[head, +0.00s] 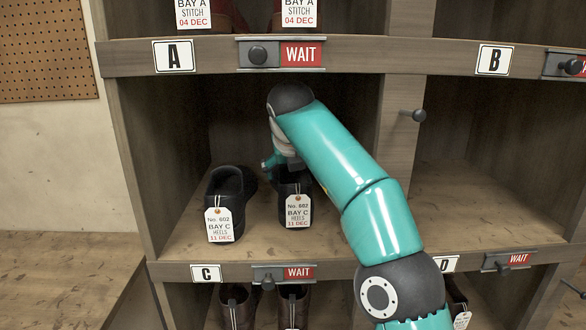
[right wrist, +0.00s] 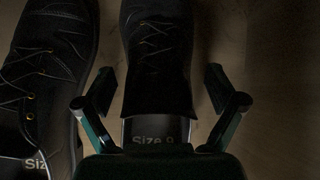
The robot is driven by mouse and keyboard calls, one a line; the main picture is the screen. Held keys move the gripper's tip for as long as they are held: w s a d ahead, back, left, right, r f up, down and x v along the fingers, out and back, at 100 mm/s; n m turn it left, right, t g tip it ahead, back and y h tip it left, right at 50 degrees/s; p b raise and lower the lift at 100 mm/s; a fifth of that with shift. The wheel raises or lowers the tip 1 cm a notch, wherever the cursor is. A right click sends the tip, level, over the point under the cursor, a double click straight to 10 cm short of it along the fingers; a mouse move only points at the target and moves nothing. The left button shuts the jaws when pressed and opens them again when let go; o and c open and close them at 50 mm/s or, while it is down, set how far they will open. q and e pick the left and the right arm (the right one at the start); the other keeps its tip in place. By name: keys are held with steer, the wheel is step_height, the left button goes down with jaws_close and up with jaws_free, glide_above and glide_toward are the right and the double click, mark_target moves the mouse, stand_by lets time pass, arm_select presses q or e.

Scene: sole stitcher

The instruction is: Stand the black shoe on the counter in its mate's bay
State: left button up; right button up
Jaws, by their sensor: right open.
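Two black shoes stand side by side in bay C. The left one (head: 228,190) carries a tag reading No. 602, BAY C, HEELS, 11 DEC; it also shows at the left of the right wrist view (right wrist: 45,70). The right one (head: 291,188) has a matching tag and is partly hidden by my right arm; it shows in the right wrist view (right wrist: 158,60) with "Size 9" inside its heel end. My right gripper (right wrist: 160,95) reaches into bay C from above. Its fingers are open, one on each side of the right shoe, with gaps visible. My left gripper is not in view.
The bay C shelf (head: 190,250) has wooden walls and a front rail with a WAIT slider (head: 283,274). A divider with a dark knob (head: 419,115) stands to the right. Brown shoes (head: 237,305) sit in the bay below. The bay under B (head: 470,190) shows bare floor.

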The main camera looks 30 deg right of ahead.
mark_target(291, 187)
steer(key=shift+r, duration=0.2)
steer(key=s+a+b, duration=0.1)
steer(key=s+a, duration=0.1)
steer(key=s, duration=0.1)
steer(key=s+a+b, duration=0.1)
steer(key=s+a, duration=0.1)
steer(key=s, duration=0.1)
steer(key=s+a+b, duration=0.2)
steer(key=s, duration=0.1)
steer(key=shift+s+a+r, duration=0.15)
steer(key=shift+a+r, duration=0.1)
steer(key=shift+s+a, duration=0.4)
steer(key=shift+s, duration=0.15)
